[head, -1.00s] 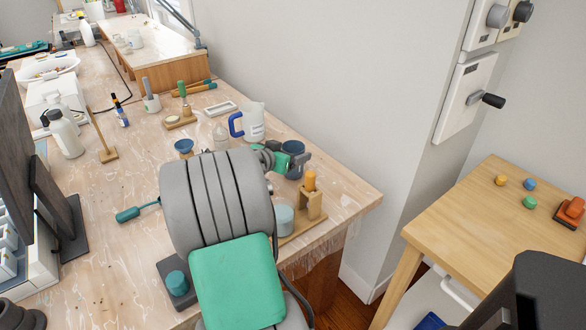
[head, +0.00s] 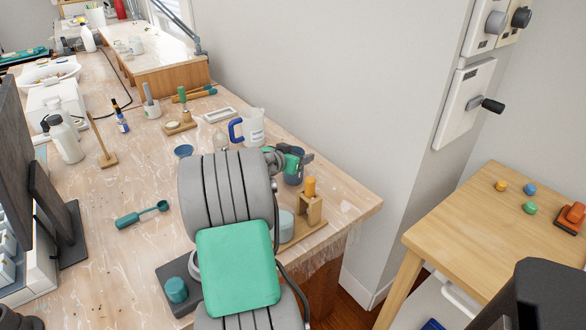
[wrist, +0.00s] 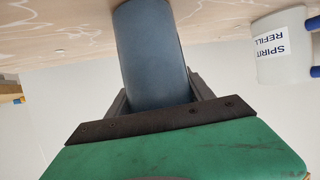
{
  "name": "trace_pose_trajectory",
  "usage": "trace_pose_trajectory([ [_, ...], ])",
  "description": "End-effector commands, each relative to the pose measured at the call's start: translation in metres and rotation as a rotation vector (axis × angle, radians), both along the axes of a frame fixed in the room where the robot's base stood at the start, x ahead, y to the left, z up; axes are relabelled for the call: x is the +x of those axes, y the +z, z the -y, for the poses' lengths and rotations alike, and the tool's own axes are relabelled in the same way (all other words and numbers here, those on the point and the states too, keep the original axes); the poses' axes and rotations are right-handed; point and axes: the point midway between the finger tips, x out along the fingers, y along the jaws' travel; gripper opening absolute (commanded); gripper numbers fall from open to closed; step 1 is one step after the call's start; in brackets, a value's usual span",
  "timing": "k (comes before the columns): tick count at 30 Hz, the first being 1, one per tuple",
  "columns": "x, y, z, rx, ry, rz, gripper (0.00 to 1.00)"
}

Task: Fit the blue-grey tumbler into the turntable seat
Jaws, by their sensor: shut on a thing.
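My gripper (head: 294,165) is shut on the blue-grey tumbler (wrist: 153,50) near the right end of the workbench. I cannot clearly make out the turntable seat; my arm covers much of the bench front. A dark base with a teal knob (head: 176,289) shows left of my arm.
A clear jug with a blue handle (head: 253,127) stands behind my gripper. A wooden stand with an orange-topped peg (head: 310,188) and a pale blue cylinder (head: 286,224) are in front. The wall is close behind.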

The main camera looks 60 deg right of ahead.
Motion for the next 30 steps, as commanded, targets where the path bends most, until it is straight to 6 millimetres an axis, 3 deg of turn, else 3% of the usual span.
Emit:
trace_pose_trajectory([
  [12,0.000,0.000,0.000,0.000,0.000,0.000,0.16],
  [20,0.000,0.004,0.000,-0.002,-0.001,0.002,0.16],
  [23,0.000,0.020,0.001,-0.004,0.000,0.003,0.16],
  [30,0.000,0.078,0.000,-0.004,-0.001,0.004,0.16],
])
